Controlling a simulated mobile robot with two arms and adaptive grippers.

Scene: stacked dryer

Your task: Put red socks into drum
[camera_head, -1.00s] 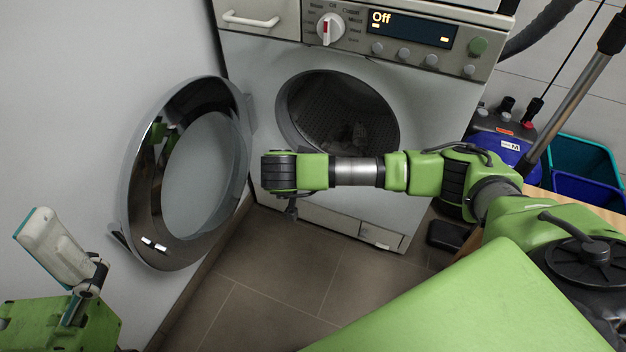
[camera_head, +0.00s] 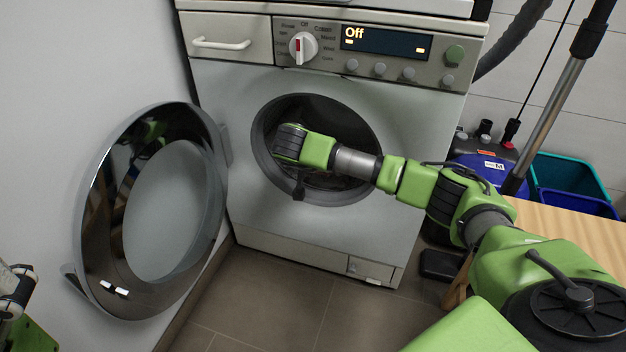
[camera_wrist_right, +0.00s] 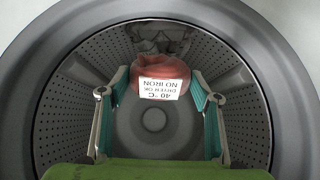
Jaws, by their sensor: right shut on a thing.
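The red socks (camera_wrist_right: 160,68) are a rolled red bundle with a white care label, seen in the right wrist view. My right gripper (camera_wrist_right: 160,82) is shut on them, one teal-lined finger at each side. The round drum opening (camera_wrist_right: 52,125) surrounds gripper and socks in that view, with the perforated drum wall behind. In the head view my right wrist is in front of the drum opening (camera_head: 262,150) and hides the socks and fingers. My left gripper (camera_head: 14,290) shows only partly at the left edge, so its jaws cannot be judged.
The round glass door (camera_head: 88,235) stands open to the left of the machine (camera_head: 330,235). Something grey (camera_wrist_right: 160,35) lies at the back of the drum. A wooden surface (camera_head: 565,225) and a vacuum cleaner (camera_head: 485,165) are at the right.

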